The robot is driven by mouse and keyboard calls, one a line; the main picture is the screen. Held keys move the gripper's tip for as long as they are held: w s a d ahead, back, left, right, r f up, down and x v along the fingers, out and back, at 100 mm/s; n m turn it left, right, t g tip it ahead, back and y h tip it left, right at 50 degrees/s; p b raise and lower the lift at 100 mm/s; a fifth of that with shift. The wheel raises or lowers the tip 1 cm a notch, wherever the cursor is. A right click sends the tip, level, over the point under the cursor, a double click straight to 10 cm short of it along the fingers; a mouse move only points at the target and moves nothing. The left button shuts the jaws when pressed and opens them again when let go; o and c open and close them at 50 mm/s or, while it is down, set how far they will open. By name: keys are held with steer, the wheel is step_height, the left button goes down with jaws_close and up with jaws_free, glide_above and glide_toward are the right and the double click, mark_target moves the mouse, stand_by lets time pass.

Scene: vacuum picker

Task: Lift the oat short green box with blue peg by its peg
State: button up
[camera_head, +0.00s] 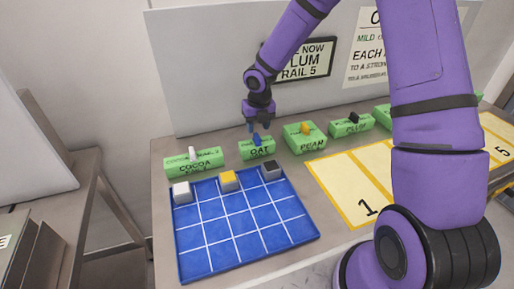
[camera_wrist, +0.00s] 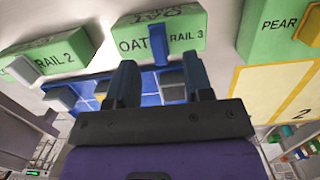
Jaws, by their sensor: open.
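The short green OAT box (camera_head: 262,151) stands on the table behind the blue gridded tray, between the COCOA and PEAR boxes. Its blue peg (camera_head: 257,139) stands up from the top. In the wrist view the OAT box (camera_wrist: 187,36) reads "OAT RAIL 3" and its blue peg (camera_wrist: 158,44) shows beyond my fingers. My gripper (camera_head: 259,124) is open and points down just above the peg. In the wrist view my gripper (camera_wrist: 158,82) has its two fingers apart, with the peg seen in line with the gap. I cannot tell whether the fingertips reach beside the peg.
The COCOA box (camera_head: 205,161) with a white peg is left, the PEAR box (camera_head: 306,142) with an orange peg right, and the PLUM box (camera_head: 345,127) farther right. The blue tray (camera_head: 240,247) holds three small blocks along its back edge. A white panel (camera_head: 200,75) rises behind.

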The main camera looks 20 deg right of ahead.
mark_target(257, 136)
step_height(257, 136, down, 5)
steer(key=shift+a+f, duration=0.1)
stand_by(0.3)
jaws_close()
